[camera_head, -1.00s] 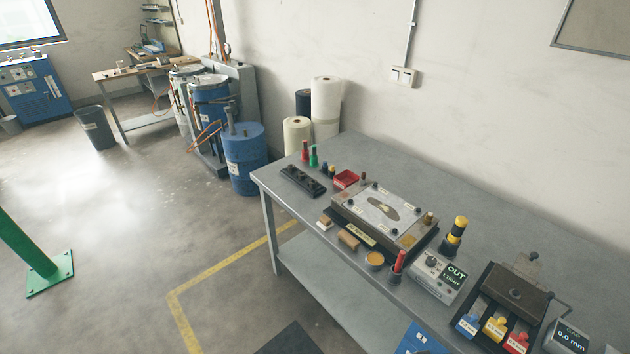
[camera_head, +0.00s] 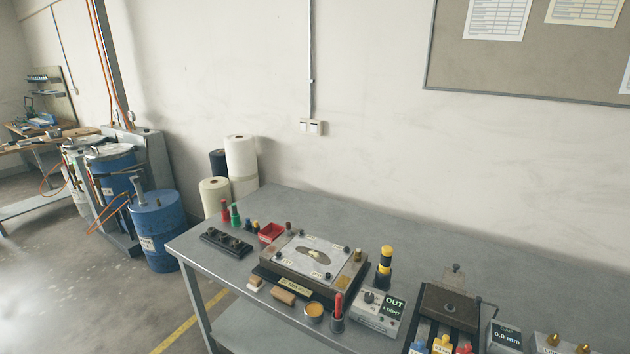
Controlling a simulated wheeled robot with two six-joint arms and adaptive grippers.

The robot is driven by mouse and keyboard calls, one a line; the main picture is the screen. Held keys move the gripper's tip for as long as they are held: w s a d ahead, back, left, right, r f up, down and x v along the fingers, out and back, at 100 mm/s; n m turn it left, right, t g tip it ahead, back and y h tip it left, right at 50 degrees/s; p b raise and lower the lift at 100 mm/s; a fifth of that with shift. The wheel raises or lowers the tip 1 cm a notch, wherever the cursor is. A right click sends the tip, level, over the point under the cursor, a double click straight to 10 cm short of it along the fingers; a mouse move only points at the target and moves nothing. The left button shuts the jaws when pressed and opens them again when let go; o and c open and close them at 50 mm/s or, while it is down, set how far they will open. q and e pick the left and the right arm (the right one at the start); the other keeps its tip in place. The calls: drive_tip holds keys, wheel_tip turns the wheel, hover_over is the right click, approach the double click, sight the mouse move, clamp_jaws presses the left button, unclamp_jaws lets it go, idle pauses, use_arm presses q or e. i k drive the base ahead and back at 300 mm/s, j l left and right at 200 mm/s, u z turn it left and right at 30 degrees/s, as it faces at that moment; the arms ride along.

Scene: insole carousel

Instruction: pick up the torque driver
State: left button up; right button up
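Several upright tools on the grey workbench could be the torque driver, and I cannot tell for sure which is. A tool with a yellow and black handle (camera_head: 386,261) stands upright in a dark holder behind a grey box with an OUT display (camera_head: 379,311). A red-handled tool (camera_head: 338,304) stands in a dark cup left of that box. A red tool (camera_head: 224,209) and a green tool (camera_head: 235,213) stand at the bench's back left. Neither of my grippers is in view.
A plate fixture (camera_head: 310,257) sits mid-bench beside a red bin (camera_head: 271,232) and a black rack (camera_head: 226,242). A clamp block (camera_head: 448,303) and a gauge box (camera_head: 504,336) are at right. The bench's rear strip (camera_head: 420,240) is clear. Blue drums (camera_head: 158,230) stand left.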

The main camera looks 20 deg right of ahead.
sight(387, 251)
drive_tip(key=z, duration=1.65)
